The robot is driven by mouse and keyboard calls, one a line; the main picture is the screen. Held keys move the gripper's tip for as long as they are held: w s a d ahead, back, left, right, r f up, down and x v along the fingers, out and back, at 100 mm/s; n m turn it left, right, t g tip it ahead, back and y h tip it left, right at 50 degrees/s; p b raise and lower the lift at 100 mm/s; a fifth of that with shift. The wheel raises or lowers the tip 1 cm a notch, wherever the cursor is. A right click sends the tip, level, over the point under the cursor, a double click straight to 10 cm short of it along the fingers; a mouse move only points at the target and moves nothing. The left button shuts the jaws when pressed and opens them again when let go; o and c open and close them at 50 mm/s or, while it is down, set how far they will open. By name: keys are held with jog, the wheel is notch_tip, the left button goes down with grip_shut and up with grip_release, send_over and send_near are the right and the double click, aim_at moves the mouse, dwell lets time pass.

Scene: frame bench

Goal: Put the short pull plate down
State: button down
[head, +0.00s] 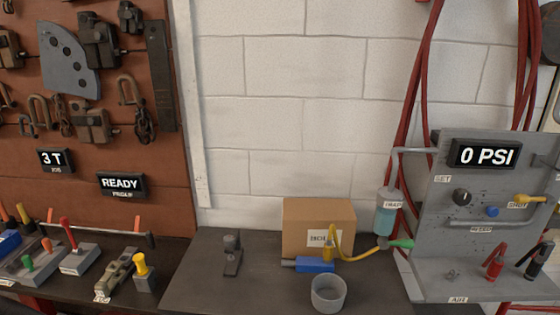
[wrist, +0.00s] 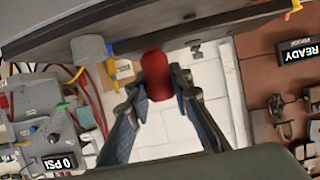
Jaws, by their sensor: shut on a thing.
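My gripper (wrist: 158,82) shows only in the wrist view, its two fingers closed on a red piece. I take this piece to be the short pull plate (wrist: 156,76). Its rounded red body shows between the fingertips, and its full shape is hidden. The wrist view is upside down, with the dark bench edge (wrist: 215,24) along its top, and the held piece appears in front of the white wall, apart from the bench. The head view shows neither my gripper nor the held piece. The dark bench top (head: 200,285) is there in that view.
A grey cup (head: 328,294), a blue tool (head: 315,265), a cardboard box (head: 319,222) and a small dark clamp (head: 232,255) stand on the bench. The gauge panel (head: 435,200) is at right, red-handled tools (head: 78,255) at left. The bench between clamp and cup is bare.

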jog(key=w+d+r+m+g+h, duration=0.1)
jog(key=w+d+m+h, duration=0.3)
jog(key=w+d, duration=0.4)
jog(key=w+d+r+m+g+h, duration=0.2)
jog(key=w+d, duration=0.6)
jog(key=d, duration=0.8)
jog(key=m+g+h, duration=0.2)
jog(key=m+h, duration=0.1)
jog(key=shift+d+r, duration=0.25)
